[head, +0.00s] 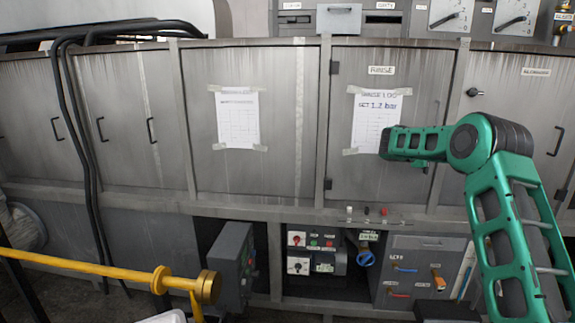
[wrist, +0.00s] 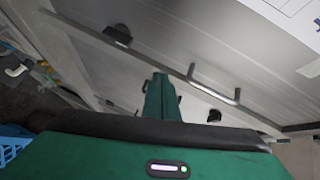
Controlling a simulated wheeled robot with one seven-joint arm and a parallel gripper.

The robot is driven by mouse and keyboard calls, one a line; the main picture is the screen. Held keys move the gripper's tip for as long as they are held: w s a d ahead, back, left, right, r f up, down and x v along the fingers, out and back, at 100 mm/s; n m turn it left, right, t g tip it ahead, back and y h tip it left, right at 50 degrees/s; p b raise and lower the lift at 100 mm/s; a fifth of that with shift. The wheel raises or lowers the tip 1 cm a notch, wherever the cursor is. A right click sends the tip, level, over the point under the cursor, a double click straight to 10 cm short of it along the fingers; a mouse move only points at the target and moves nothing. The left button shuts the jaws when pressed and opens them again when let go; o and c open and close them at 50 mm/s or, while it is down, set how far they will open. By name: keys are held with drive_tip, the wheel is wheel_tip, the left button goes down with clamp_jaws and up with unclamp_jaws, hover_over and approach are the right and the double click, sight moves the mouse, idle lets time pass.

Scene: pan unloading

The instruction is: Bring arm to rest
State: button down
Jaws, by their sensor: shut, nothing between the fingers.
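My green arm is raised at the right of the head view, in front of the cabinet doors. Its upper part bends at a dark joint and reaches left across the door marked RINSE (head: 382,70). In the wrist view my gripper (wrist: 161,78) is shut and empty, a narrow green shape pointing at grey metal panels. The panels and a bar handle (wrist: 213,87) lie beyond it. I cannot tell the exact distance between the fingertips and the panels.
A yellow rail (head: 90,268) with a brass end crosses the lower left. Black hoses (head: 77,130) hang down the left cabinets. Paper sheets (head: 238,118) are taped to the doors. A grey switch box (head: 232,258) and a control panel (head: 312,250) sit low. A blue basket (wrist: 12,145) shows in the wrist view.

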drive_tip(key=s+a+f+n+g+y, duration=0.1)
drive_tip(key=s+n+g+y, duration=0.3)
drive_tip(key=s, duration=1.4)
drive_tip(key=s+a+n+g+y, duration=0.15)
drive_tip(key=s+n, duration=0.55)
drive_tip(key=s, duration=1.1)
drive_tip(key=s+a+f+n+g+y, duration=0.1)
drive_tip(key=s+a+f+n+y, duration=0.1)
drive_tip(key=s, duration=0.9)
drive_tip(key=s+a+f+n+g+y, duration=0.2)
drive_tip(key=s+a+f, duration=0.3)
drive_tip(key=s, duration=0.7)
drive_tip(key=s+a+f+n+g+y, duration=0.2)
drive_tip(key=s+a+f, duration=0.2)
drive_tip(key=s, duration=0.8)
drive_tip(key=shift+s+a+f+n, duration=0.15)
drive_tip(key=shift+a+n, duration=0.15)
drive_tip(key=shift+a, duration=0.7)
drive_tip(key=shift+g+y, duration=0.25)
drive_tip(key=shift+w+f, duration=0.25)
drive_tip(key=shift+w, duration=0.4)
